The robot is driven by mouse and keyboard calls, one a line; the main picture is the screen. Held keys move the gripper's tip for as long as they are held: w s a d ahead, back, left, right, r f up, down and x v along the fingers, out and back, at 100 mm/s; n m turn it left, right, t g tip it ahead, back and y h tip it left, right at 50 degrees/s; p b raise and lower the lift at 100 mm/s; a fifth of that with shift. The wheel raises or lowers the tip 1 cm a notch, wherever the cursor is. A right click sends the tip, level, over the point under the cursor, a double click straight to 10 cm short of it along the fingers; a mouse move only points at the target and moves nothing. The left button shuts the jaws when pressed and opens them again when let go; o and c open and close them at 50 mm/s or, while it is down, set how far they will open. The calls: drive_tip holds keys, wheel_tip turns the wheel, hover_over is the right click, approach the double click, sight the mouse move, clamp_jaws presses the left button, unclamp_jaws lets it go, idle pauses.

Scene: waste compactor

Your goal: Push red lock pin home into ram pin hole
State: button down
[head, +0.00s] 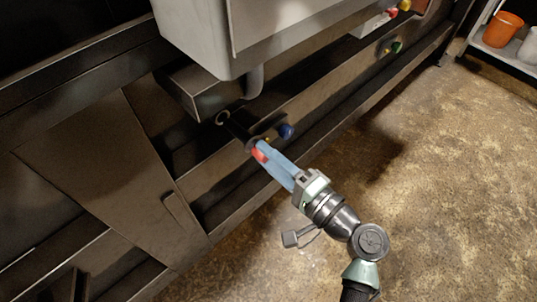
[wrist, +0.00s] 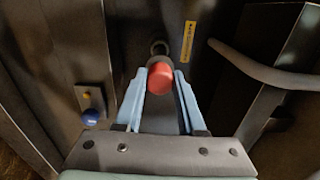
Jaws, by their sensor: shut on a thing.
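The red lock pin (head: 259,155) shows its red head between the fingertips of my gripper (head: 262,149). In the wrist view the rounded red head (wrist: 161,77) sits between the two pale blue fingers (wrist: 158,73), which are shut on it. A grey ring, seemingly the ram pin hole (head: 222,117), lies beyond the pin; part of it also shows behind the head in the wrist view (wrist: 159,47). The pin's shank is hidden or too dark to make out, so I cannot tell how deep it sits.
A blue knob (head: 286,131) stands close to the right of my fingers. A grey box with a pipe (head: 255,83) hangs above. A curved handle (wrist: 275,76) is at the right in the wrist view. Open floor (head: 430,190) lies to the right.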

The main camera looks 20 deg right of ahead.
sight(237, 131)
drive_tip(key=shift+b+x, duration=0.8)
drive_tip(key=shift+x, duration=3.8)
idle(0.7)
drive_tip(key=shift+r, duration=0.1)
drive_tip(key=shift+c, duration=2.1)
unclamp_jaws()
drive_tip(key=shift+c, duration=0.4)
drive_tip(key=shift+s+d, duration=0.1)
drive_tip(key=shift+p+v, duration=0.4)
drive_tip(key=shift+v, duration=3)
